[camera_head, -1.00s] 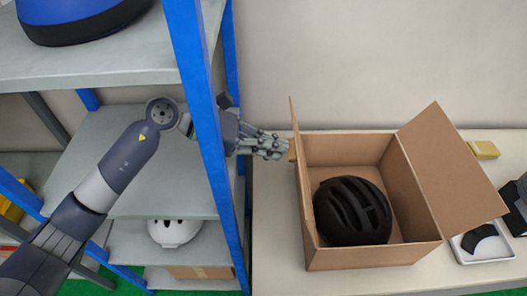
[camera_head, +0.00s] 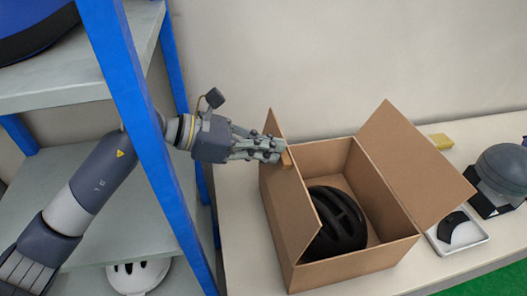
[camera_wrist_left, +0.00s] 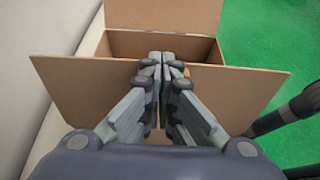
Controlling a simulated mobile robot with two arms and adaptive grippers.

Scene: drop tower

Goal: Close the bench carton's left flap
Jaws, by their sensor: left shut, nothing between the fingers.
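The bench carton (camera_head: 350,262) is an open brown cardboard box on the bench, with a black helmet (camera_head: 336,222) inside. Its left flap (camera_head: 287,190) stands up and leans a little inward over the carton. Its right flap (camera_head: 414,165) is open, tilted outward. My left gripper (camera_head: 280,153) is shut and empty at the left flap's outer side, near its top edge, and seems to touch it. In the left wrist view the shut fingertips (camera_wrist_left: 163,62) lie against the flap (camera_wrist_left: 100,85), which hides most of the inside. My right gripper is not in view.
A blue-posted shelf rack (camera_head: 137,120) stands at left, with my left arm reaching past its post. Right of the carton are a white tray (camera_head: 462,240) with a black part, a grey dome-shaped object (camera_head: 503,168) and a yellow block (camera_head: 441,142).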

